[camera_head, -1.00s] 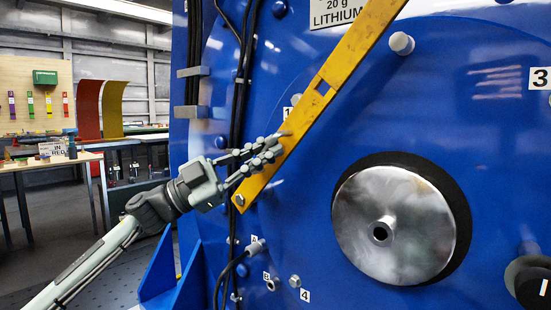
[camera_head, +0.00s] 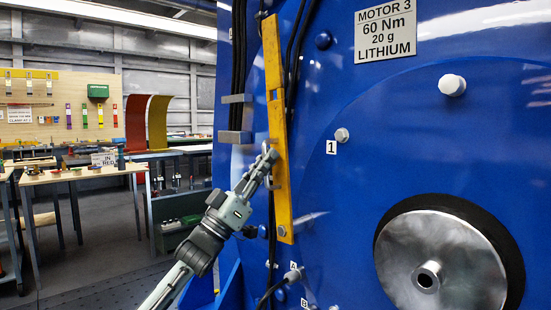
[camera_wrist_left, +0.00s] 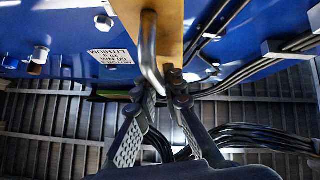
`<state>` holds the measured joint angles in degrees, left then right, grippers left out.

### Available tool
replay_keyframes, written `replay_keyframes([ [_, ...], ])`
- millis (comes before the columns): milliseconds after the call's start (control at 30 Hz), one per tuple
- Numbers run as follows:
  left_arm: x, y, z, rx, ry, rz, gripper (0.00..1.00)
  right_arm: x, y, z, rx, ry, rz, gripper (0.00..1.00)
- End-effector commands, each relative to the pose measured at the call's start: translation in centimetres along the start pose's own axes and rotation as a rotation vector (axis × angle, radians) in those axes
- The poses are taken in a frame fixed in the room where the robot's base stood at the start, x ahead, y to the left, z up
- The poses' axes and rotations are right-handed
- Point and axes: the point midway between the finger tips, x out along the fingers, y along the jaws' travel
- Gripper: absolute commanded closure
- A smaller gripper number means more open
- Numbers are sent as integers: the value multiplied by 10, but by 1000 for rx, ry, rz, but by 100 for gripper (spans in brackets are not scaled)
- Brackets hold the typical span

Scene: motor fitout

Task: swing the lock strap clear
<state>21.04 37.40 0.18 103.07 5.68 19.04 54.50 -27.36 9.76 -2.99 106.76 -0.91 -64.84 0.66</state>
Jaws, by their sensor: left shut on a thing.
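The yellow lock strap (camera_head: 275,100) stands nearly upright at the left side of the blue motor face, with a bolt at its lower end. My left gripper (camera_head: 268,165) is at the strap's lower half. In the left wrist view my left gripper (camera_wrist_left: 162,90) is shut on the metal handle (camera_wrist_left: 149,45) of the strap (camera_wrist_left: 168,22). The right gripper is not in view.
The blue motor (camera_head: 350,190) carries a silver shaft hub (camera_head: 440,265), a white-capped bolt (camera_head: 452,85) and bolt 1 (camera_head: 342,135). Black cables (camera_head: 238,60) and grey brackets (camera_head: 236,137) lie close beside the strap. Workbenches (camera_head: 80,174) stand at the back left.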

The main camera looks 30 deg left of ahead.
Motion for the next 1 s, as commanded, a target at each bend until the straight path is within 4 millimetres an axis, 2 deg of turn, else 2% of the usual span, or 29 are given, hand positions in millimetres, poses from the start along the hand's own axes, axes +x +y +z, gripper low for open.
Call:
replay_keyframes([
  [300,-2,-13,-2,-54,17,-56,100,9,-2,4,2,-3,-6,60],
  [733,-2,-15,-3,-61,19,-63,100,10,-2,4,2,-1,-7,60],
  [767,-2,-15,-3,-61,19,-63,89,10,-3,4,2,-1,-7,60],
  [900,-2,-15,-3,-60,19,-62,71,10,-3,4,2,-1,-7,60],
  [1000,-2,-14,-2,-59,18,-60,69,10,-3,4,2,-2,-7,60],
])
